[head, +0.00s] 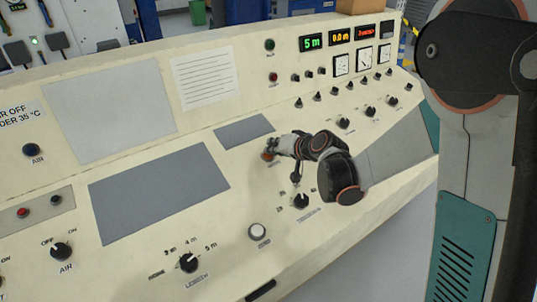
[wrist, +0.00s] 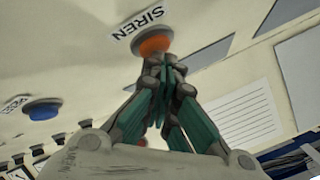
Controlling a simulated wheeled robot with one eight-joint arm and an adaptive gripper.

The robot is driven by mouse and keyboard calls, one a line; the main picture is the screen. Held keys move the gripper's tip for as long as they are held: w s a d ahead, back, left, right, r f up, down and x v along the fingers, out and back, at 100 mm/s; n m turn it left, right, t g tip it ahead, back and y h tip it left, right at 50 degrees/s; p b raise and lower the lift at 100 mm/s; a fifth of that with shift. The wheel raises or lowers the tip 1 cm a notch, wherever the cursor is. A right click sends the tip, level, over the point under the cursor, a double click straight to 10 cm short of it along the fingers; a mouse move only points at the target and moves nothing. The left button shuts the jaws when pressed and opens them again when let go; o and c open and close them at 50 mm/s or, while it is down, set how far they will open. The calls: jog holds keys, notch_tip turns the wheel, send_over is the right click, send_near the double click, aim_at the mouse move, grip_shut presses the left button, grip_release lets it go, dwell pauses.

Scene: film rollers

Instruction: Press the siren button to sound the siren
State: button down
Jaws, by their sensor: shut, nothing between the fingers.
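The siren button is an orange round button (wrist: 155,44) on a grey collar, beside a white label reading SIREN (wrist: 138,25), in the wrist view. In the head view the orange button (head: 267,156) shows small at my fingertips on the cream console. My gripper (wrist: 166,62) is shut and empty, its fingertips together at the button's lower edge in the wrist view. I cannot tell whether they touch it. In the head view my gripper (head: 272,151) reaches in from the right, low over the panel; the label is not readable there.
A blue button (wrist: 42,110) sits to the left in the wrist view. In the head view a black knob (head: 301,201) stands under my arm and a pale round button (head: 257,231) lies nearer. A dark flat panel (head: 243,131) is behind my gripper. The upright panel has lit displays (head: 341,38).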

jog(key=shift+r, duration=0.1)
dwell(0.3)
jog(key=shift+s+d+r+p, duration=0.1)
jog(key=shift+s+r+p, duration=0.05)
jog(key=shift+r+p, duration=0.5)
jog(key=shift+r, duration=0.1)
jog(key=r+p, duration=0.2)
jog(key=r, duration=0.1)
jog(key=s+r+p, duration=0.1)
jog(key=r, duration=0.1)
jog(key=shift+d, duration=0.35)
dwell(0.5)
jog(key=s+d+r+g+h, duration=0.1)
jog(key=s+d+r+h, duration=0.1)
jog(key=s+d+r, duration=0.4)
jog(key=s+d+r+h, duration=0.2)
jog(key=s+d, duration=0.1)
jog(key=s, duration=0.5)
jog(key=s+d+h, duration=0.1)
jog(key=s+d, duration=0.3)
jog(key=s, duration=0.4)
jog(key=s+d+n+g+h, duration=0.1)
jog(key=s+d+h, duration=0.1)
jog(key=s+d, duration=0.3)
jog(key=s, duration=0.4)
jog(key=shift+d, duration=0.15)
